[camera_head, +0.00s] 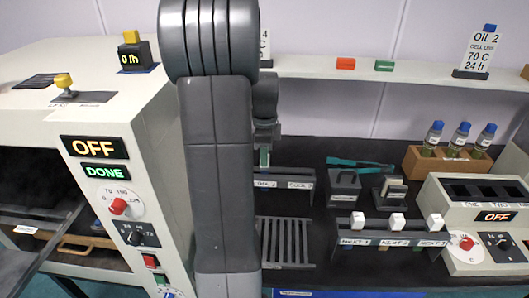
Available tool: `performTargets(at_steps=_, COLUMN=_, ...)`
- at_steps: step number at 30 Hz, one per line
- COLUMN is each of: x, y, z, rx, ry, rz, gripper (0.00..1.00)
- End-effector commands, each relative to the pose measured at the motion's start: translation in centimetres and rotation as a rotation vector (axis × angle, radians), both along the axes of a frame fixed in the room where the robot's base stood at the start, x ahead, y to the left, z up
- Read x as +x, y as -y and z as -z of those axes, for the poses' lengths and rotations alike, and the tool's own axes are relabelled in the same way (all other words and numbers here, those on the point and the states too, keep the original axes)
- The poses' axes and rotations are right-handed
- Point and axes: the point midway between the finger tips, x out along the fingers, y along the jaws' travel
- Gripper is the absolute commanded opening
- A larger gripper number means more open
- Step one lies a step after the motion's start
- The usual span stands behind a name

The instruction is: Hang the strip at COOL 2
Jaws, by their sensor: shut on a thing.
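My gripper (264,146) points down just right of my large grey arm, which hides part of it. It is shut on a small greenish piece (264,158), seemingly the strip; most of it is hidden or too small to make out. The dark cooling rack (285,173) is right below, with a label that seems to read COOL 2 (265,184) under the gripper and another COOL label (300,185) to its right. The rack's left part is behind my arm. I cannot tell whether the strip touches the rack.
A slatted grid (288,243) lies in front of the rack. A shelf (400,70) runs behind. The oven (150,150), its display reading OFF and DONE, stands left, door open.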

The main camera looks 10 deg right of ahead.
Motion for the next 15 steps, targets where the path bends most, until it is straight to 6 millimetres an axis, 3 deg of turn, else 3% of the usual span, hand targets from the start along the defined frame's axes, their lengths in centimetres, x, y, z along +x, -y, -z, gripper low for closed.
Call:
performTargets(at_steps=12, x=0.0, y=0.0, z=2.0, rx=0.000, ry=0.001, rz=0.000, gripper=0.04)
performTargets(at_steps=13, x=0.0, y=0.0, z=1.9, rx=0.000, ry=0.001, rz=0.000, gripper=0.32)
performTargets(at_steps=15, x=0.0, y=0.0, z=1.8, rx=0.000, ry=0.001, rz=0.000, gripper=0.46)
